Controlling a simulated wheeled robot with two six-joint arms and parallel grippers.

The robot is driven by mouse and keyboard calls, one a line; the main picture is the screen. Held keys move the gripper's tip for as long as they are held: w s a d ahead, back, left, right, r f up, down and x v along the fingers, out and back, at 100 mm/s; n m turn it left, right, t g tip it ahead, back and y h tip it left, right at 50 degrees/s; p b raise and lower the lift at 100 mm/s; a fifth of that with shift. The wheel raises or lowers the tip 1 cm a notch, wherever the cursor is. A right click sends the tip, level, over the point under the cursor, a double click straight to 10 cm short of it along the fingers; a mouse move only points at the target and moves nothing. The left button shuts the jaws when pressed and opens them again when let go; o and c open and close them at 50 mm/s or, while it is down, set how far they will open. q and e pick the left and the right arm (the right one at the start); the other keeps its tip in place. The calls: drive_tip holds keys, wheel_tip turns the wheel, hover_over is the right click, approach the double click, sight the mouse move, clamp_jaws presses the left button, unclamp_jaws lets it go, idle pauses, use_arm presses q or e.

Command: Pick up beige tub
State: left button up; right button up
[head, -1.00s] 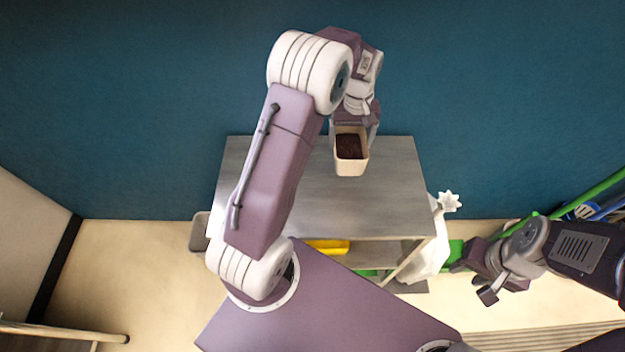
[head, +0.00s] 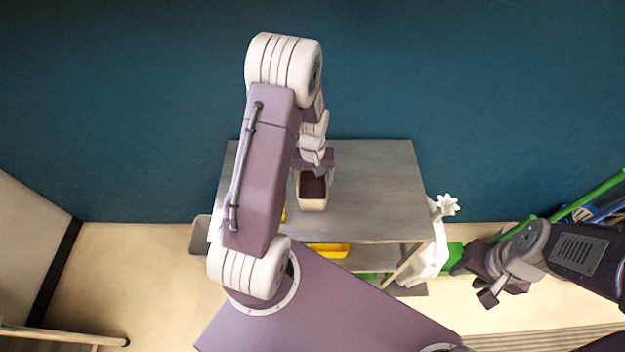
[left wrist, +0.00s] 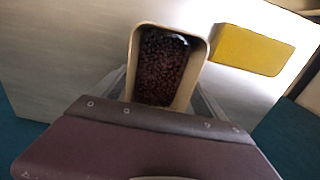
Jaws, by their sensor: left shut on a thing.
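The beige tub (head: 313,204) is a small open box with dark beans inside. In the head view it is over the left-middle part of the grey table. My left gripper (head: 314,176) is shut on the tub from its far side. In the left wrist view the tub (left wrist: 134,62) sits between the fingers (left wrist: 160,92), its open top and beans facing the camera. I cannot tell whether its base touches the table. My right gripper (head: 487,283) is at the right, away from the tub; its fingertips are too small to judge.
The grey table (head: 375,190) has free room to the right of the tub. A yellow thing (head: 328,250) shows at the table's front edge, below the top. A grey bin (head: 199,238) stands left of the table. A white object (head: 436,240) is at its right side. A blue wall (head: 120,110) is behind.

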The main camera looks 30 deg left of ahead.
use_arm(q)
drive_tip(key=shift+w+f, duration=0.15)
drive_tip(key=shift+f, duration=0.45)
drive_tip(key=shift+f, duration=0.15)
drive_tip(key=o, duration=2)
